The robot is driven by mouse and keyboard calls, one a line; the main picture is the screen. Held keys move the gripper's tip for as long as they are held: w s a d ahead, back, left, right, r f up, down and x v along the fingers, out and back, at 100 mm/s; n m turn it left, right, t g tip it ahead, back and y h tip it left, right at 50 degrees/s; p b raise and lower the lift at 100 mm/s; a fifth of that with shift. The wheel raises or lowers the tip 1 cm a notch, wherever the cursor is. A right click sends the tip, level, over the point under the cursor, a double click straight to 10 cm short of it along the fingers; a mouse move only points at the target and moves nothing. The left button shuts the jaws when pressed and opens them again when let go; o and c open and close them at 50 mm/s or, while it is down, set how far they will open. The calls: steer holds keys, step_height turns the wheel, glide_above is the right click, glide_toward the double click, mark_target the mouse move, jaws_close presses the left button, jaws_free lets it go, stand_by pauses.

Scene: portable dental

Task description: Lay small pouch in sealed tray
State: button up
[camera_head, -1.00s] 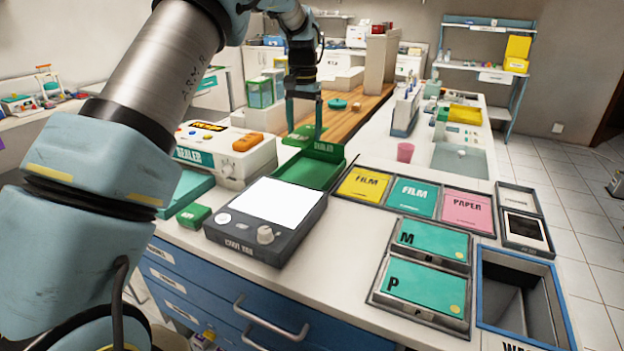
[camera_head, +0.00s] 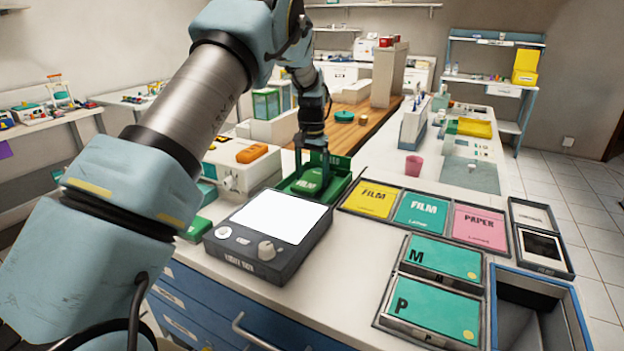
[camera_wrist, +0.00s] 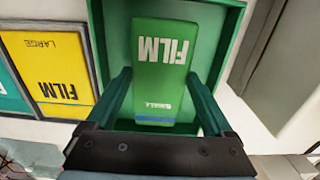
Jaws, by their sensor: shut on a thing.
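My gripper (camera_head: 312,160) is shut on the small green film pouch (camera_head: 307,181), with one finger along each side of it. In the wrist view the pouch (camera_wrist: 162,50) shows white "FILM" and "SMALL" lettering and a blue strip at its near end. The green sealed tray (camera_head: 338,187) is behind the light box. In the wrist view the pouch lies within the outline of the tray (camera_wrist: 234,35), its sides roughly parallel to the tray walls. I cannot tell whether the pouch touches the tray floor.
The lit viewing box (camera_head: 270,216) stands just in front of the tray. The white sealer (camera_head: 237,172) is to its left, and the yellow large film bin (camera_head: 370,199) to its right. A pink cup (camera_head: 413,166) stands farther right.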

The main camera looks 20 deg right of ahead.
mark_target(312, 179)
steer(key=shift+f, duration=1)
steer(key=shift+f, duration=0.2)
steer(key=o, duration=1.3)
steer(key=shift+r, duration=0.1)
step_height(312, 179, up, 12)
steer(key=shift+r+b, duration=0.15)
steer(key=shift+b, duration=1)
